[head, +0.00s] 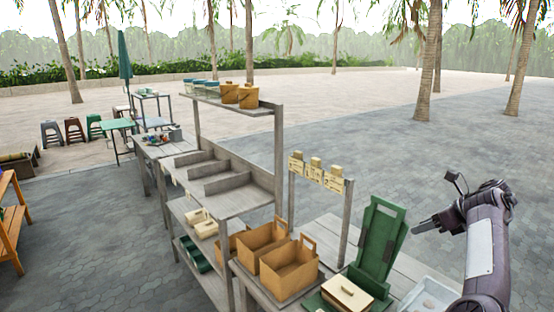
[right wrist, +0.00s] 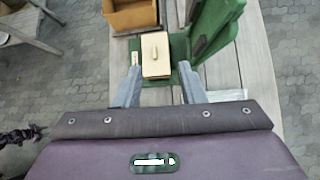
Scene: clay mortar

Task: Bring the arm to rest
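My right arm comes in at the right edge of the head view. Its gripper (head: 428,222) is held in the air to the right of the green stand, over the paving in the picture. In the right wrist view the two fingers of the right gripper (right wrist: 158,72) are spread apart with nothing held between them. A cream lidded box (head: 347,293) lies below, and it shows between and beyond the fingers in the right wrist view (right wrist: 155,55). My left gripper is not in view.
A green upright stand (head: 380,240) rises behind the box. Brown open-topped boxes (head: 290,272) stand left of it on the grey wooden table (head: 330,228). A white tray (head: 430,297) lies near my arm. A grey shelf unit (head: 240,200) stands further left. Paving on the right is clear.

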